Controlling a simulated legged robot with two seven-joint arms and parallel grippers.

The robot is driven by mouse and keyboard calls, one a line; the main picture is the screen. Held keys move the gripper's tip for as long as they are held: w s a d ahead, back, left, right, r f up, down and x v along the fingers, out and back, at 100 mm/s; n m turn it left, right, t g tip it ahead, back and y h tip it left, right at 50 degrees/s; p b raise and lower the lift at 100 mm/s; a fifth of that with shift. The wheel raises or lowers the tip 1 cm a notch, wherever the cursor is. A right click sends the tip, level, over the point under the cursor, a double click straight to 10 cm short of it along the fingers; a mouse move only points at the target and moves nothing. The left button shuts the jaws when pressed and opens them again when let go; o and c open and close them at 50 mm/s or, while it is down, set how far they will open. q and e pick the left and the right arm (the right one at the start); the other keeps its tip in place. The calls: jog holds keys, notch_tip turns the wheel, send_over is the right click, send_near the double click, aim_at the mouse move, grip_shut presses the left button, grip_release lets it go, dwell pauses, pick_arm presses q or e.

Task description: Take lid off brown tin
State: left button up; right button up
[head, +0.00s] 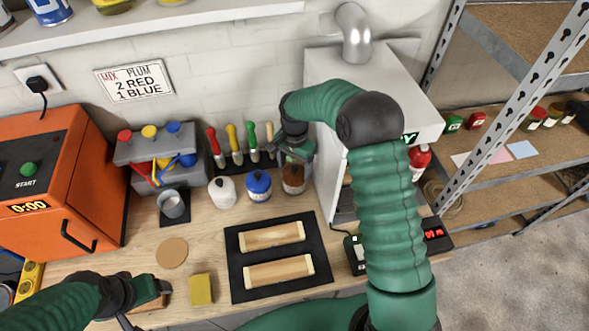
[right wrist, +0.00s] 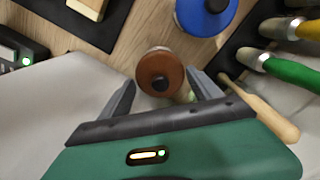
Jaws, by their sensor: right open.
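The brown tin (head: 293,183) stands upright on the workbench, at the right end of a row with a white tin (head: 222,191) and a blue tin (head: 259,186). In the right wrist view its round brown lid (right wrist: 158,68) with a dark knob is on top. My right gripper (head: 294,153) is above and behind the tin in the head view. In the right wrist view its open fingers (right wrist: 162,92) point to either side of the lid, apart from it. My left gripper (head: 147,304) is at the front left, fingers spread above a brown block (head: 152,302).
Upright brushes with coloured handles (head: 232,143) stand behind the tins. A white cabinet (head: 323,105) rises close to the right of the brown tin. A black tray (head: 236,262) with two wooden pieces lies in front. A metal cup (head: 172,203) stands left of the tins.

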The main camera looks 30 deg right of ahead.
jog(key=shift+w+d+f, duration=0.1)
jog(key=shift+f, duration=0.15)
jog(key=shift+s, duration=0.2)
jog(key=c, duration=1.5)
jog(key=shift+s+a, duration=0.1)
jog(key=shift+a, duration=0.1)
grip_shut()
